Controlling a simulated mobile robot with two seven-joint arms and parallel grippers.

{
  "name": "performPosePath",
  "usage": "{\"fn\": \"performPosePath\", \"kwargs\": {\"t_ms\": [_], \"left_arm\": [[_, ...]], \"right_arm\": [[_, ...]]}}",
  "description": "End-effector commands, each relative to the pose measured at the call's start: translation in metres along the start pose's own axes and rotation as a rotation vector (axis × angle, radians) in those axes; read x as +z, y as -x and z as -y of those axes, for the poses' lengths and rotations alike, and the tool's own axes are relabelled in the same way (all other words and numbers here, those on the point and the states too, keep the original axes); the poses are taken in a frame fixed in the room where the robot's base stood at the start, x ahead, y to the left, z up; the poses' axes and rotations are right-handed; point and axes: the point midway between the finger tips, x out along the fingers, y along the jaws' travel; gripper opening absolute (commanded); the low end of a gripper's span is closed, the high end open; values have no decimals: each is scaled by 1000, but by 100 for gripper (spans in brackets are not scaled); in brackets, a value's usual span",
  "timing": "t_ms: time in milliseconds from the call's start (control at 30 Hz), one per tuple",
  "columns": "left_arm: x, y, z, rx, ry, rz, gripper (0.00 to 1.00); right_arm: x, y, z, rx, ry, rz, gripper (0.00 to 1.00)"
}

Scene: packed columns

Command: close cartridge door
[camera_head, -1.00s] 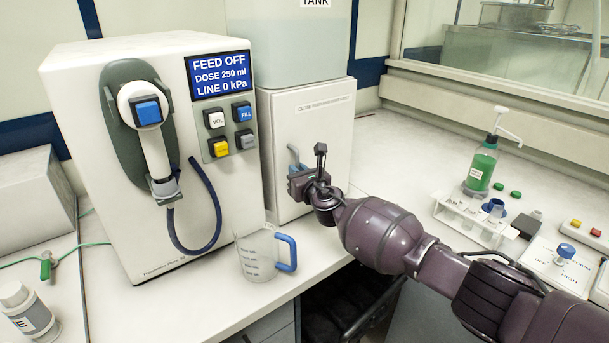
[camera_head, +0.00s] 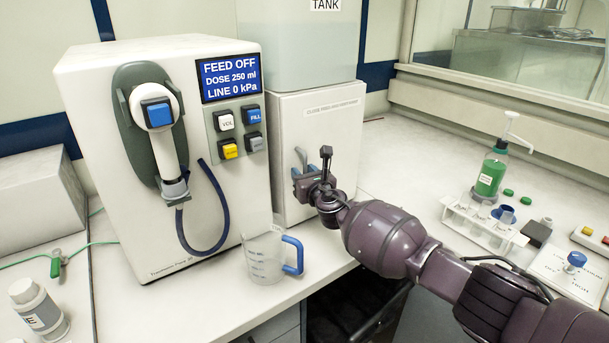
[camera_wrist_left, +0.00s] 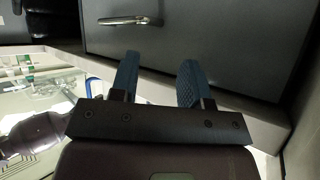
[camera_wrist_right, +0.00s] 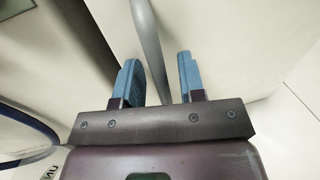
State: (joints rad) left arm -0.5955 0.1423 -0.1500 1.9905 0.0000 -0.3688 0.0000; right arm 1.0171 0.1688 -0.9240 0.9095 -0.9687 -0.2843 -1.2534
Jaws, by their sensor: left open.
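The cartridge door (camera_head: 338,145) is the pale front panel of the housing under the tank, with a printed label near its top. From the head view I cannot tell how far it stands open. My right gripper (camera_head: 313,165) is in front of the door. In the right wrist view, the right gripper (camera_wrist_right: 160,78) is open, with a grey bar handle (camera_wrist_right: 149,38) running between its blue fingers, apparently not gripped. My left gripper (camera_wrist_left: 157,82) is open and empty, below a dark drawer front with a metal handle (camera_wrist_left: 130,20); it is outside the head view.
The feed machine (camera_head: 130,240) with its screen and hose stands left of the door. A measuring jug (camera_head: 262,262) with a blue handle stands in front, near the counter edge. A green bottle (camera_head: 490,175) and a tube rack (camera_head: 482,226) are at the right.

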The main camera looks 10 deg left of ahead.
Motion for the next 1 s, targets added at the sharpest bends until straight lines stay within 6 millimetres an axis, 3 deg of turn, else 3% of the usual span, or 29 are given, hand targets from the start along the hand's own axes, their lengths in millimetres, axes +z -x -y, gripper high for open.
{"fn": "performPosePath", "kwargs": {"t_ms": [267, 800, 1000], "left_arm": [[-6, 7, 1, -1, 1, 5, 43], [-12, 21, 4, -3, 3, 27, 43], [-10, 21, 4, -3, 3, 32, 43]], "right_arm": [[2, 14, 1, 1, 1, 1, 37], [1, 84, 0, 1, 0, 0, 37], [0, 102, 0, 1, 0, 1, 37]]}}
